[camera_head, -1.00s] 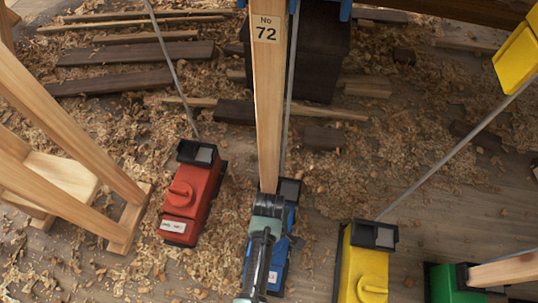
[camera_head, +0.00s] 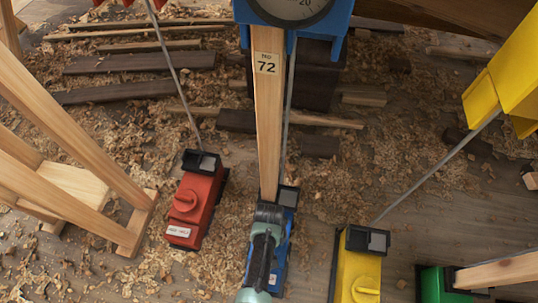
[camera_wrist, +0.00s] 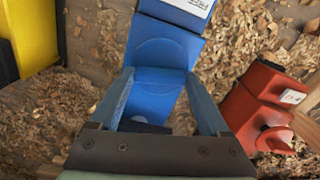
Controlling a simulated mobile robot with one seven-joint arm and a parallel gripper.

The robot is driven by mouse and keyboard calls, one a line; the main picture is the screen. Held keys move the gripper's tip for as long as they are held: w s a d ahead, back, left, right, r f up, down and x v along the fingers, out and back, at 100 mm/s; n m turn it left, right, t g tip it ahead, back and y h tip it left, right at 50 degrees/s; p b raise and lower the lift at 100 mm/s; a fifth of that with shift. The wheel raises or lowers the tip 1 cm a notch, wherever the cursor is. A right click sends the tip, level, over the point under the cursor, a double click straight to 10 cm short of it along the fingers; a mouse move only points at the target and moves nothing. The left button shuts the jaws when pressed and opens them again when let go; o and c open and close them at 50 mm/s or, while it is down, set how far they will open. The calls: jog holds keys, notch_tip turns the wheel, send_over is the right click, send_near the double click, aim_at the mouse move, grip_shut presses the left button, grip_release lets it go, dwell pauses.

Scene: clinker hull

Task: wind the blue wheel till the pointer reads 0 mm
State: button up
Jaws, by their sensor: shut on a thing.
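The blue box (camera_head: 281,245) stands on the floor in the head view, partly covered by my arm. In the wrist view, the blue wheel (camera_wrist: 160,76) is between the two fingers of my gripper (camera_wrist: 158,92), which is shut on it. The head view shows my gripper (camera_head: 264,238) over the blue box, with the wheel hidden behind it. A dark round dial (camera_head: 291,8) in a blue housing is cut off by the top edge.
A post marked 72 (camera_head: 268,120) rises behind the blue box. A red box (camera_head: 195,203) with a red knob is to its left. A yellow box (camera_head: 357,270) and a green box (camera_head: 437,284) are to the right. A wooden trestle (camera_head: 75,190) stands at left. Shavings and planks cover the floor.

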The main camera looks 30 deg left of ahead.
jog(key=shift+m, duration=0.5)
jog(key=o, duration=1.2)
notch_tip(320, 180, up, 13)
jog(key=p, duration=0.9)
